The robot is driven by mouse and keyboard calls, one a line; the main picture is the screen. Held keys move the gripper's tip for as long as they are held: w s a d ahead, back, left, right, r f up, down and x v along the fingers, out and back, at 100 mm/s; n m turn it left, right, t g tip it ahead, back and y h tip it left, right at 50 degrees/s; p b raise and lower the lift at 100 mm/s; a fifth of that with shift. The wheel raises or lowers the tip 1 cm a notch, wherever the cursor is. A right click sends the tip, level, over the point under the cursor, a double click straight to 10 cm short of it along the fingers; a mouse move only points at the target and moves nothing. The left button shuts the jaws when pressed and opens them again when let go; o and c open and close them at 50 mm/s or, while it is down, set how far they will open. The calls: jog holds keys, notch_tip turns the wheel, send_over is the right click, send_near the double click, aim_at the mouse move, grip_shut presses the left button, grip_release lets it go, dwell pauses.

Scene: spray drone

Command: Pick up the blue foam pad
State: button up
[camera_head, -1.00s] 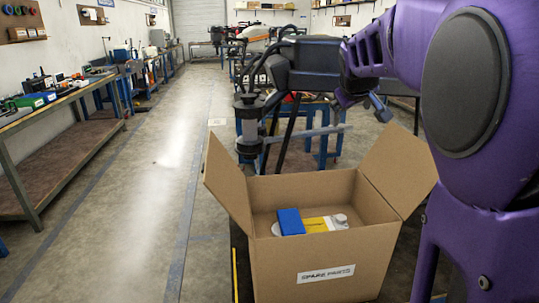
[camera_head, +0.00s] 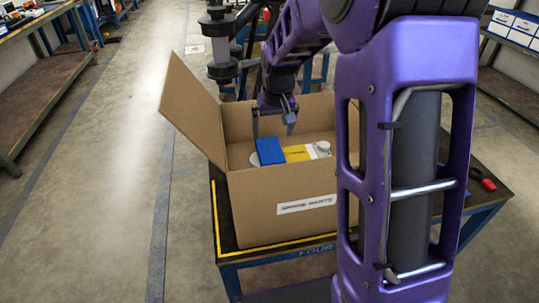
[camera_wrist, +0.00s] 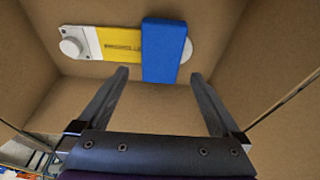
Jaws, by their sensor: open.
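The blue foam pad (camera_head: 270,151) lies inside the open cardboard box (camera_head: 290,222) labelled "SPARE PARTS". It rests across a yellow and white part (camera_head: 303,152) with a round white knob. In the wrist view the blue pad (camera_wrist: 165,50) lies across the yellow part (camera_wrist: 120,43), beyond my fingertips. My gripper (camera_head: 273,122) hangs over the box opening, just above and behind the pad. In the wrist view my gripper (camera_wrist: 158,74) is open and empty, its two fingers spread wider than the pad. No contact with the pad shows.
The box flap (camera_head: 193,112) stands up at the left. The box sits on a dark table with a yellow edge line (camera_head: 280,251). A red item (camera_head: 488,184) lies on the table at the right. A workbench (camera_head: 45,75) is at the far left; the floor between is clear.

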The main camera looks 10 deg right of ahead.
aim_at(270, 149)
jog(key=b+x, duration=0.1)
jog(key=x, duration=0.7)
jog(key=shift+w+a, duration=0.1)
jog(key=shift+a, duration=0.05)
jog(key=c, duration=1)
